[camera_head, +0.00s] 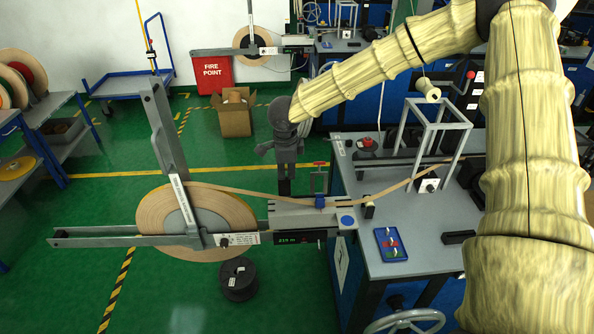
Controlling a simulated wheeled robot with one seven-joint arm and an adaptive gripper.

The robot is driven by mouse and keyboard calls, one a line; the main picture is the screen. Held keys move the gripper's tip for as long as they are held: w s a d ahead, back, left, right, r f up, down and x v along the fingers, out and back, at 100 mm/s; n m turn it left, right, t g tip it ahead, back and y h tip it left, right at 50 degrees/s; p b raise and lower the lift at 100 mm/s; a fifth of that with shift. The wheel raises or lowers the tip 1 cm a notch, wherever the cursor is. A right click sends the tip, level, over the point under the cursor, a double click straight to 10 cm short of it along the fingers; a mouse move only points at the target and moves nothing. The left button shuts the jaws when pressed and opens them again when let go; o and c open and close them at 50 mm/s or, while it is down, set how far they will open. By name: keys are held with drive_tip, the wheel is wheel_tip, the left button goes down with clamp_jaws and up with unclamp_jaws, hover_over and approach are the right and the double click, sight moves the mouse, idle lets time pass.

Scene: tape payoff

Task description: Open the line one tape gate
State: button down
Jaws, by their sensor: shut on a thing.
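The tape reel (155,215) at front left carries a wide tan roll. A long grey horizontal bar (105,241) crosses the reel, and a grey arm (166,130) rises tilted from it. I cannot tell which part is the line one gate; no readable line number shows. My gripper (285,187) points down just behind the block's left end, right of the reel. Its fingers are shut together on something I cannot make out.
A grey bench (410,262) stands right, with a blue tray (390,245) and a wire-frame stand (432,125). A black spool (238,279) is on the floor below the reel. A cardboard box (235,115) stands behind.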

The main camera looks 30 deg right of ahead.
drive_tip(key=shift+w+r, duration=0.15)
drive_tip(key=c, duration=1.5)
unclamp_jaws()
drive_tip(key=shift+c, duration=0.2)
drive_tip(key=d+v, duration=0.1)
drive_tip(key=v, duration=1)
drive_tip(key=shift+s+a+r, duration=0.25)
drive_tip(key=shift+a+r, duration=0.15)
